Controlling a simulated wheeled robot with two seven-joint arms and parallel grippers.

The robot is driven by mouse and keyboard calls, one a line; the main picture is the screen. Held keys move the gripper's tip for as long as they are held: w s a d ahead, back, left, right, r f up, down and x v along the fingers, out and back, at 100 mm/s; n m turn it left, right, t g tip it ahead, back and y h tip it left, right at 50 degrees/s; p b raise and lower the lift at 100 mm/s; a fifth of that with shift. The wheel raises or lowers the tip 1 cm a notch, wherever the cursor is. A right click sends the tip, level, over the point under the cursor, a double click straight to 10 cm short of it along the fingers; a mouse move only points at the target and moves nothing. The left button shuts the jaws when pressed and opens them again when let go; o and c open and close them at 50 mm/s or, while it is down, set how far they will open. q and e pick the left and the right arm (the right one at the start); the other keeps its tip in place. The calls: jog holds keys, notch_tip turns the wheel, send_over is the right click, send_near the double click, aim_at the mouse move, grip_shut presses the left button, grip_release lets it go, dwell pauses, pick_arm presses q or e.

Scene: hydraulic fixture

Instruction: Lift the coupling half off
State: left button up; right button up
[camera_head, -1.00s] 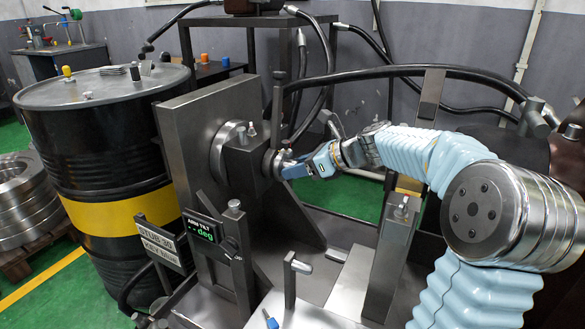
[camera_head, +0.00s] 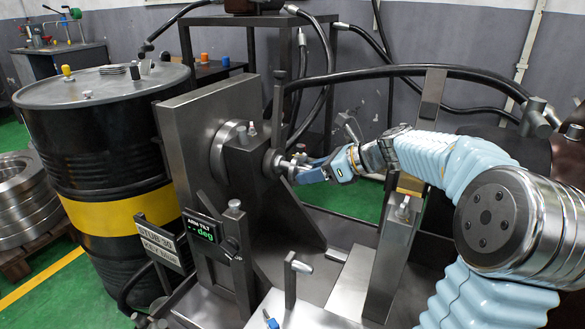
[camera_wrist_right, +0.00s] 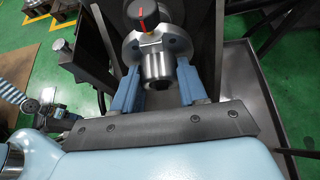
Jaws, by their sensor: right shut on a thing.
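The coupling half (camera_wrist_right: 157,68) is a short silver cylinder with a dark bore, in front of a round bolted flange in the right wrist view. The blue fingers of my right gripper (camera_wrist_right: 158,78) are shut on it, one on each side. In the head view my right gripper (camera_head: 306,170) is just right of the dark block (camera_head: 248,160) on the upright steel plate. The coupling half is small and partly hidden by the fingers there. I cannot tell whether it is clear of its mount.
A black and yellow drum (camera_head: 95,150) stands at the left. A tilt display (camera_head: 202,229) is at the plate's lower front. A steel post (camera_head: 392,255) rises below my right forearm. A black hose (camera_head: 430,72) arches behind. A red and black knob (camera_wrist_right: 140,15) sits above the flange.

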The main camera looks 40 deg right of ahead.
jog(key=shift+s+d, duration=0.35)
jog(key=shift+s, duration=0.3)
jog(key=shift+s+d, duration=0.3)
jog(key=shift+s, duration=0.3)
jog(key=shift+s+d, duration=0.35)
jog(key=shift+s, duration=0.3)
